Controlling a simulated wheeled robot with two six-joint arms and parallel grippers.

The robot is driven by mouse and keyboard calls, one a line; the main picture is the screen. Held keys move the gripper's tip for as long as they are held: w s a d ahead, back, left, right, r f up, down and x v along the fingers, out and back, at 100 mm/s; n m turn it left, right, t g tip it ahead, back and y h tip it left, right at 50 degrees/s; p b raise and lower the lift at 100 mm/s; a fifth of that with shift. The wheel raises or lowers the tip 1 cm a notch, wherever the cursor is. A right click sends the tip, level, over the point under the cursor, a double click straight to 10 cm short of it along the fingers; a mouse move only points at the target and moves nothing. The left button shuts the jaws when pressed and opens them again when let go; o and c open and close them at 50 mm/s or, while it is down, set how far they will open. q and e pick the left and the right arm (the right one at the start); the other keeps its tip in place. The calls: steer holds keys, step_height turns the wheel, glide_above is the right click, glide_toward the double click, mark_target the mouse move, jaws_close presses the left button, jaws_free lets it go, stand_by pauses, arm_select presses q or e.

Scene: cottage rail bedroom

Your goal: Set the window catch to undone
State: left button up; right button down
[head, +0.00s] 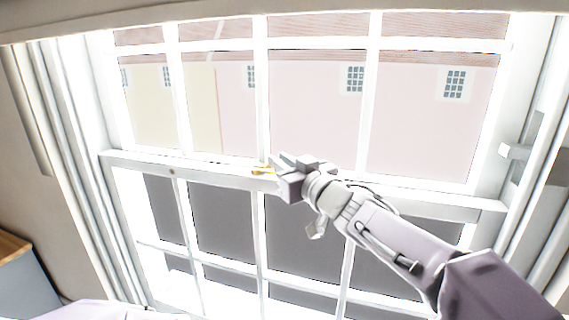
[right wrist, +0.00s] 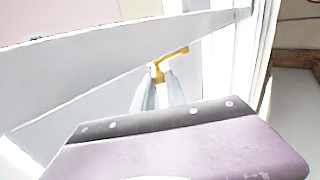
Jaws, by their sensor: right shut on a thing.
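The window catch (head: 262,170) is a small golden piece on the white meeting rail in the middle of the sash window. My right gripper (head: 277,168) is at the rail, at the right end of the catch. In the right wrist view the catch (right wrist: 168,62) shows as a yellow bent lever at the tips of my right gripper's fingers (right wrist: 158,78), which are shut on it. The gripper hides part of the catch in the head view. My left gripper is not in view.
The white sash window (head: 130,158) has several panes, with pale house fronts outside. White frame sides and folds flank it. A wooden-topped grey piece of furniture (head: 14,246) stands at the lower left. The room left of my right arm is free in front of the glass.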

steer(key=shift+a+f, duration=0.1)
stand_by(0.7)
steer(key=c, duration=1.4)
jaws_free()
steer(key=shift+a, duration=0.1)
steer(key=shift+c, duration=0.2)
steer(key=shift+o, duration=0.4)
steer(key=shift+w+a, duration=0.3)
steer(key=shift+a, duration=0.15)
steer(key=v, duration=0.9)
steer(key=shift+f, duration=0.1)
